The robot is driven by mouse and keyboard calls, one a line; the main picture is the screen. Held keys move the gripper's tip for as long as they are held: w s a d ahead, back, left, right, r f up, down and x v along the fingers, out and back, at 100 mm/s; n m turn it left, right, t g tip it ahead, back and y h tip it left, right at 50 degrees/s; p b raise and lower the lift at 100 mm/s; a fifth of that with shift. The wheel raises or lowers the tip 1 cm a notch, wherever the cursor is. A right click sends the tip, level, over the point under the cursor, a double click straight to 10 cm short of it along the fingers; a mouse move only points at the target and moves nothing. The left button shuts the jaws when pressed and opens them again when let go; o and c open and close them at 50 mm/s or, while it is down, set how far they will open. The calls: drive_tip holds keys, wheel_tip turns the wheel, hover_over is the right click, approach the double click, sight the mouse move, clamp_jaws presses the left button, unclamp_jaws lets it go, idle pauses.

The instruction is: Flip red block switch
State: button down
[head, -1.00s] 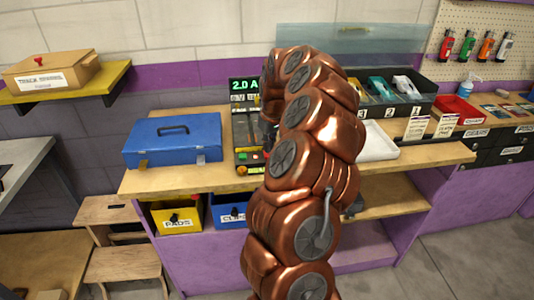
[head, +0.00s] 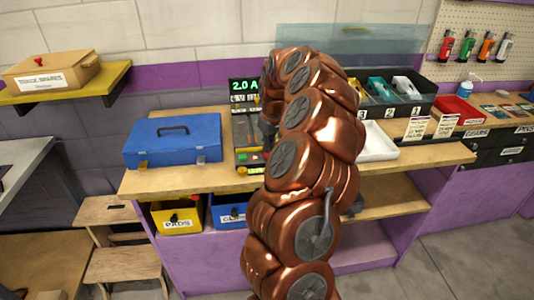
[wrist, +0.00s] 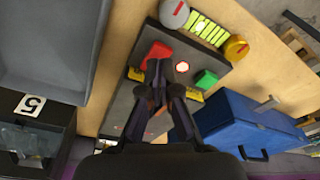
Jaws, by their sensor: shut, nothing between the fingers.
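The red block switch (wrist: 158,53) shows in the wrist view on a dark control panel (wrist: 140,90), left of a small lit round button. My gripper (wrist: 159,66) is shut and empty. Its fingertips are at the near edge of the red block in the picture; I cannot tell if they touch it. In the head view the panel (head: 243,130) stands on the bench with a green "2.0 A" display, and my arm hides its right side.
A green block (wrist: 206,78) sits right of the red one. A yellow knob (wrist: 236,48) and a grey knob (wrist: 174,14) are at the panel's far end. A blue case (head: 172,140) stands left of the panel, a white tray (head: 378,142) to the right.

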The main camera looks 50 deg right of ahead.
sight(268, 156)
drive_tip(key=shift+f+b, duration=0.75)
drive_tip(key=shift+f, duration=0.4)
idle(0.9)
drive_tip(key=shift+r, duration=0.15)
drive_tip(key=shift+r+p, duration=0.55)
drive_tip(key=shift+r, duration=2.85)
drive_tip(key=s+a+r+n+g+y, duration=0.1)
drive_tip(key=s+a+r+n, duration=0.15)
drive_tip(key=a, duration=1.15)
drive_tip(key=s+a+r+n, duration=0.1)
drive_tip(key=s+a+r, duration=0.25)
drive_tip(key=a, duration=1.05)
drive_tip(key=s+a+f+g, duration=0.1)
drive_tip(key=s+a+f, duration=0.1)
drive_tip(key=s, duration=0.6)
drive_tip(key=s+a+f+m, duration=0.1)
drive_tip(key=s+a, duration=0.3)
drive_tip(key=s, duration=0.4)
drive_tip(key=s+a+f+m+g, duration=0.1)
drive_tip(key=s+a+f, duration=0.2)
drive_tip(key=s, duration=0.5)
drive_tip(key=shift+a+f+g+h, duration=0.2)
drive_tip(key=shift+f+g+h, duration=0.1)
drive_tip(key=shift+h, duration=0.1)
